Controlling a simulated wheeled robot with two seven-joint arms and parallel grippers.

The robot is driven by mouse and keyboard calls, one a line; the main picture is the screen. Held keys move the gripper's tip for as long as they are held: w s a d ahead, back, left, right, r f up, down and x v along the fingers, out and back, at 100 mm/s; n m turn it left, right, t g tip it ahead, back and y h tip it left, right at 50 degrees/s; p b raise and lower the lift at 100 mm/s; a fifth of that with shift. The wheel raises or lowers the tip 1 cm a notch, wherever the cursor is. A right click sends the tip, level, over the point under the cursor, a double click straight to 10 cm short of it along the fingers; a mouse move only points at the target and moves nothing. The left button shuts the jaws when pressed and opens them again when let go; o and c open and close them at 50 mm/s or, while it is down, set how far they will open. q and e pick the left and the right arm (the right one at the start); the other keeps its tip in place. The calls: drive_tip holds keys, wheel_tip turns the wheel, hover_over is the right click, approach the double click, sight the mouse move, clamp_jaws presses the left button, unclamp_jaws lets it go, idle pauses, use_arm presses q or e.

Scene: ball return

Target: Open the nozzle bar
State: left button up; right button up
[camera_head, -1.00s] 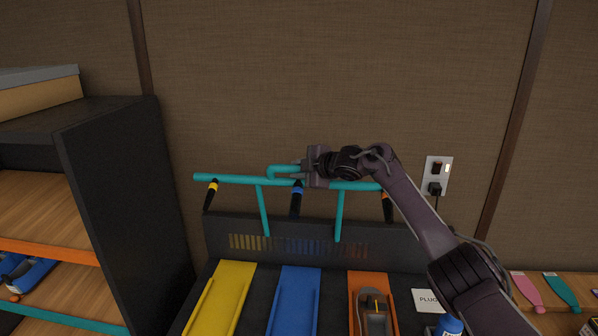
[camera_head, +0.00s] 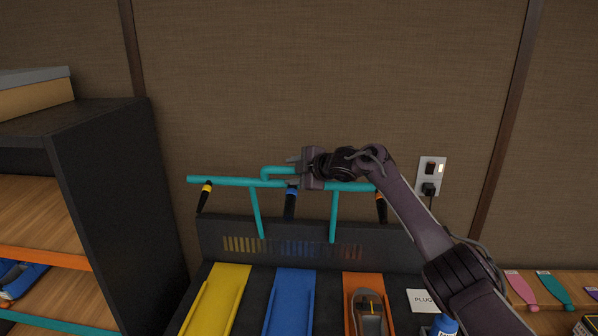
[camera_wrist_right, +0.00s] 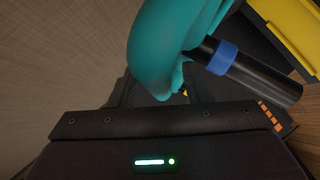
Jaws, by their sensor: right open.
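The teal nozzle bar (camera_head: 225,181) runs across above the machine on two teal posts, with a looped teal handle (camera_head: 272,172) near its middle. Black nozzles with yellow, blue and orange bands hang from it. My right gripper (camera_head: 291,170) is at the handle, with its open fingers pointing left; whether they touch it cannot be told. In the right wrist view the teal handle (camera_wrist_right: 170,50) is large and close in front of the gripper, beside the blue-banded nozzle (camera_wrist_right: 250,72). The fingertips are hidden or unclear there. My left gripper is not in view.
Below the bar are yellow (camera_head: 217,298), blue (camera_head: 290,300) and orange lanes, with a shoe (camera_head: 369,312) on the orange one. A dark shelf (camera_head: 120,190) stands at the left. A wall socket (camera_head: 430,178) with a plug is at the right.

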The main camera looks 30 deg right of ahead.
drive_tip(key=shift+s+d, duration=0.15)
drive_tip(key=shift+s, duration=0.2)
drive_tip(key=b+v, duration=0.3)
drive_tip(key=v, duration=0.4)
